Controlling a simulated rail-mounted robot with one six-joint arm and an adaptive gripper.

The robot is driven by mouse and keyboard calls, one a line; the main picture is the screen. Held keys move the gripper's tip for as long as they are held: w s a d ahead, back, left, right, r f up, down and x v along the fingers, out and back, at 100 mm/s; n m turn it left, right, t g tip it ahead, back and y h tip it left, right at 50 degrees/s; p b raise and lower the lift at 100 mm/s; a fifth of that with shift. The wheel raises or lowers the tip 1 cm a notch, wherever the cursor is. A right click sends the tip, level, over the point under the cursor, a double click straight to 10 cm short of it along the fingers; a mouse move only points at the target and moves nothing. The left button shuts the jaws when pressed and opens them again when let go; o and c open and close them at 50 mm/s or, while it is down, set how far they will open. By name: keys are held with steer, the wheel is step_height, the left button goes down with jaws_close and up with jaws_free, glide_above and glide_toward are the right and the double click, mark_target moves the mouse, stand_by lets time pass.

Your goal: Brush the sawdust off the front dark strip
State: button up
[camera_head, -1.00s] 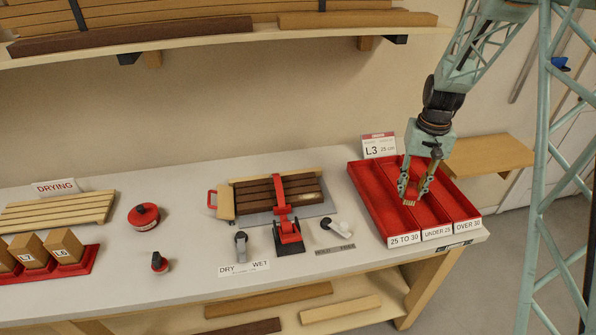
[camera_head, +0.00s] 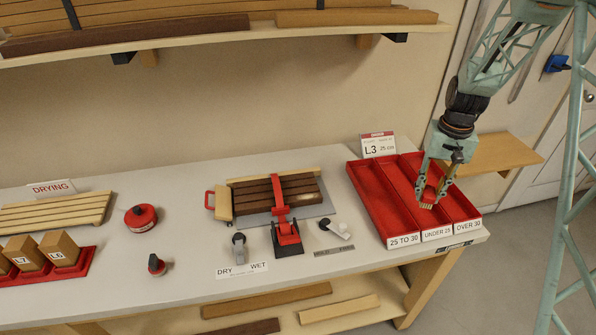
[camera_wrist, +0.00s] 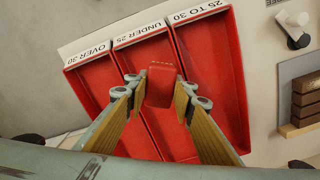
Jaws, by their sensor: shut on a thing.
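Several dark strips (camera_head: 262,195) lie side by side on the bench under a red clamp (camera_head: 284,215). A pale patch that looks like sawdust (camera_head: 308,197) lies on the right part of the strips, near the front. My gripper (camera_head: 430,200) is over the red tray, well to the right of the strips. It is shut on a small red brush (camera_wrist: 160,87), whose pale bristles (camera_head: 426,206) point down in the head view. The wrist view shows the brush between both fingers, and the strips' ends (camera_wrist: 307,98) at the right edge.
The red tray (camera_head: 375,208) has three labelled compartments and looks empty. A sign reading L3 (camera_head: 378,145) stands behind it. A red round tin (camera_head: 140,216) stands left.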

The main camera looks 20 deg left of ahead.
steer(key=s+a+r+n+p, duration=0.1)
steer(key=s+a+n+p, duration=0.1)
steer(key=a+n, duration=0.6)
steer(key=s+a+r+n+p, duration=0.1)
steer(key=a+n, duration=0.7)
steer(key=a, duration=1.2)
steer(key=s+a+r+n+p, duration=0.2)
steer(key=a+n+p, duration=0.3)
steer(key=a, duration=0.9)
steer(key=n, duration=0.2)
steer(key=shift+s+n, duration=0.4)
steer(key=shift+a+f, duration=0.1)
